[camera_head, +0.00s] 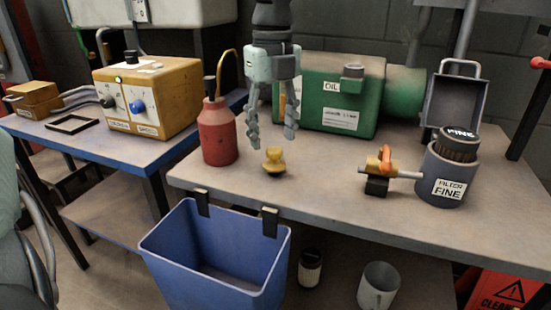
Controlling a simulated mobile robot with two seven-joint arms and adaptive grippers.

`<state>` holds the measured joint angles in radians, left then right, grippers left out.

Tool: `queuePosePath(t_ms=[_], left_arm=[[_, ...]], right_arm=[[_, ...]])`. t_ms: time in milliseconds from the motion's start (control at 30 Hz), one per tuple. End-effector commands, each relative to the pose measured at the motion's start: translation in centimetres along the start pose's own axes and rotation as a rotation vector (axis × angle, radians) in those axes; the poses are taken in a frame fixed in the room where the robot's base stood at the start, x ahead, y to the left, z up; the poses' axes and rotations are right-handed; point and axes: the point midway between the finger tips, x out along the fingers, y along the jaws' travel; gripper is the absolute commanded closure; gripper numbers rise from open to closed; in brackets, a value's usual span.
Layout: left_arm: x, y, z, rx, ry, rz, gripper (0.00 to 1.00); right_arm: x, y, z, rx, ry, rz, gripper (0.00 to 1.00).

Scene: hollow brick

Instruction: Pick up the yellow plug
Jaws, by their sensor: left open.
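The yellow plug (274,161) stands on the grey workbench (330,185), near its front edge. It is small, with a knob on top and a wider base. My left gripper (269,138) hangs from above, pointing down, with its fingers apart and nothing between them. In the picture its fingertips are just above the plug, one on each side; I cannot tell the exact depth gap. My right gripper is not in view.
A red oil can (218,135) stands close left of the plug. A green oil tank (340,95) is behind. A grey filter pot (447,175) and an orange-handled valve (380,168) stand to the right. A blue bin (215,262) hangs at the front edge.

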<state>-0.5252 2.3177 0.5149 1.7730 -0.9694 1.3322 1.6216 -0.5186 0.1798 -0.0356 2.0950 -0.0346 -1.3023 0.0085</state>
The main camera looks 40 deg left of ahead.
Motion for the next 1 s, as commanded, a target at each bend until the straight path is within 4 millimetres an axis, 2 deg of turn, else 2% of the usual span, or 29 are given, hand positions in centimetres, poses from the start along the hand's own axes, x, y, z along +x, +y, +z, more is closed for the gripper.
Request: queuePosePath(t_ms=[300, 600, 1000], left_arm=[[4.3, -0.4, 0.2, -0.001, 0.003, -0.001, 0.48], [4.8, -0.4, 0.3, -0.001, 0.002, -0.004, 0.48], [4.8, -0.4, 0.3, -0.001, 0.002, -0.004, 0.97]], right_arm=[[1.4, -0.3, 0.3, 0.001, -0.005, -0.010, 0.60], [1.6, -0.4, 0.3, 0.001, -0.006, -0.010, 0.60], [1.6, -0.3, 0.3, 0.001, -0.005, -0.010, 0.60]])
